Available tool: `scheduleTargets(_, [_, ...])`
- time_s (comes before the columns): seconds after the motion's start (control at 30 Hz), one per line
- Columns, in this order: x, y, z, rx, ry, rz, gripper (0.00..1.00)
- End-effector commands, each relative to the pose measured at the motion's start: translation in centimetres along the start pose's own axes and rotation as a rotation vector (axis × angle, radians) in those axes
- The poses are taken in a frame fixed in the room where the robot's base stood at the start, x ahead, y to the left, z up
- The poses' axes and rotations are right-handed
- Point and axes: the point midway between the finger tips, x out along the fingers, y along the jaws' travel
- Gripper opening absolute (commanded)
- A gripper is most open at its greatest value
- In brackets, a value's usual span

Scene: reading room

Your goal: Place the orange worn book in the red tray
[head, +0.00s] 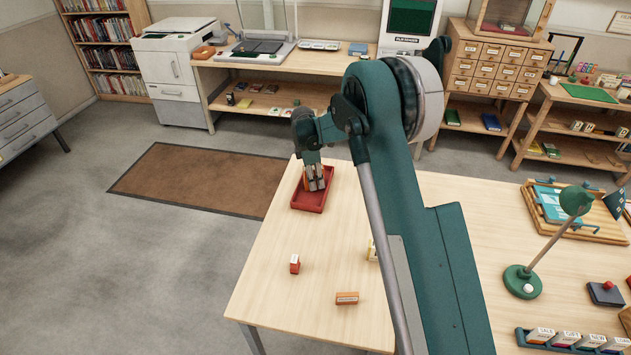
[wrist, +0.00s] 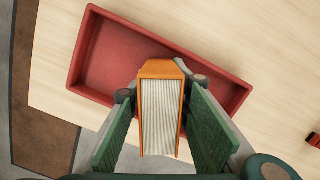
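The red tray (head: 322,204) lies on the pale wooden table near its far left corner. It fills the upper middle of the wrist view (wrist: 88,88), and its floor looks empty apart from the part hidden behind the book and fingers. My gripper (head: 316,186) is above the tray, pointing down. The orange book (wrist: 160,68) stands between its green finger pads, pale page edges facing the camera. The fingertips (wrist: 160,92) appear to press on its two sides. In the head view only an orange sliver of the book shows beside the fingers. Contact with the tray floor cannot be seen.
A small red book (head: 295,265), an orange block-like item (head: 346,298) and a partly hidden yellowish item (head: 372,250) stand on the table nearer the front. A green lamp (head: 522,281) stands to the right. Bare tabletop lies between the tray and the small items.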

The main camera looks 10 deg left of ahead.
Motion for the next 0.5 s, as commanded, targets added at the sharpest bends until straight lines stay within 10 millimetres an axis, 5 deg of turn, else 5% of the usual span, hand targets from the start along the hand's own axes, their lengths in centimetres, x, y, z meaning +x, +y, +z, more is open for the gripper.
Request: scheduleTargets(0.5, [-0.32,0.00,0.05,0.000,0.000,0.000,0.27])
